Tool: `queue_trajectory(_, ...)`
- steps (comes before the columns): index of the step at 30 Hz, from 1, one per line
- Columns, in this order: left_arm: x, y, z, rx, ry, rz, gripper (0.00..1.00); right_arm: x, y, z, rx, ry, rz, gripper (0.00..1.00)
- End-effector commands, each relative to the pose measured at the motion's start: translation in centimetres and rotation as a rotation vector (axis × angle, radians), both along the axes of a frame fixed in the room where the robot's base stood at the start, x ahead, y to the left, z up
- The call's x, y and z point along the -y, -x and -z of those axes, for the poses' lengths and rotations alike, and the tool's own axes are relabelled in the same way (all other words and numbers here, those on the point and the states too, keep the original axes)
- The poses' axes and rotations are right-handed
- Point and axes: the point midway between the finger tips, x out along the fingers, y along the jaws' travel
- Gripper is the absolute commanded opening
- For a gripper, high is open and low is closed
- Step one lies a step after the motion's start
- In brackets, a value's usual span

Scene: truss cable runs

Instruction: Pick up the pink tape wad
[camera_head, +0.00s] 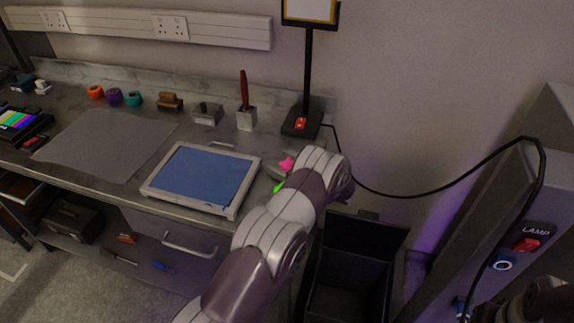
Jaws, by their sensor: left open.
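The pink tape wad (287,164) is a small bright pink lump at the right end of the workbench, just right of the blue-topped tray. My left arm reaches up from the bottom of the view, and its wrist is bent beside the wad. My left gripper (281,174) is mostly hidden behind my own arm, close to the wad. It is open; I cannot tell whether it touches the wad. A bright green piece (279,187) shows just below the pink wad.
A framed tray with a blue surface (202,177) lies left of the wad. Behind stand a metal holder with a red-handled tool (246,118) and a black lamp stand (302,118). A dark open bin (364,238) stands below right. A black cable (425,196) runs to a grey cabinet.

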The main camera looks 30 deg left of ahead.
Motion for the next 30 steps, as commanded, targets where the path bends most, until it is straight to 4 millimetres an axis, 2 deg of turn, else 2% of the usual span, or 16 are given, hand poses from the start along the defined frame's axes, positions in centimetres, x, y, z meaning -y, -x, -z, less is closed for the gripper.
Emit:
queue_trajectory(1,0.0,0.0,0.0,0.0,0.0,0.0,0.75,0.0,0.0,0.0,0.0,0.0,0.0,0.0)
queue_trajectory(2,0.0,0.0,0.0,0.0,0.0,0.0,0.68,0.0,0.0,0.0,0.0,0.0,0.0,0.0)
queue_trajectory(6,0.0,0.0,0.0,0.0,0.0,0.0,0.23,0.0,0.0,0.0,0.0,0.0,0.0,0.0)
queue_trajectory(7,0.0,0.0,0.0,0.0,0.0,0.0,0.2,0.0,0.0,0.0,0.0,0.0,0.0,0.0)
queue_trajectory(19,0.0,0.0,-0.4,0.001,0.0,0.0,0.2,0.0,0.0,0.1,0.0,0.0,0.0,0.0)
queue_trajectory(22,0.0,0.0,-1.4,0.001,0.0,0.0,0.2,0.0,0.0,0.3,0.0,0.0,0.0,0.0)
queue_trajectory(23,0.0,0.0,-1.8,0.002,-0.001,0.0,0.13,0.0,0.0,0.4,0.0,0.0,0.0,0.0)
queue_trajectory(26,0.0,0.0,-3.7,0.004,0.0,0.0,0.13,0.0,0.0,0.7,0.0,0.0,0.0,0.0)
queue_trajectory(30,2.7,0.2,-5.5,0.002,-0.001,0.004,0.13,0.0,0.0,1.2,0.0,0.0,0.0,0.0)
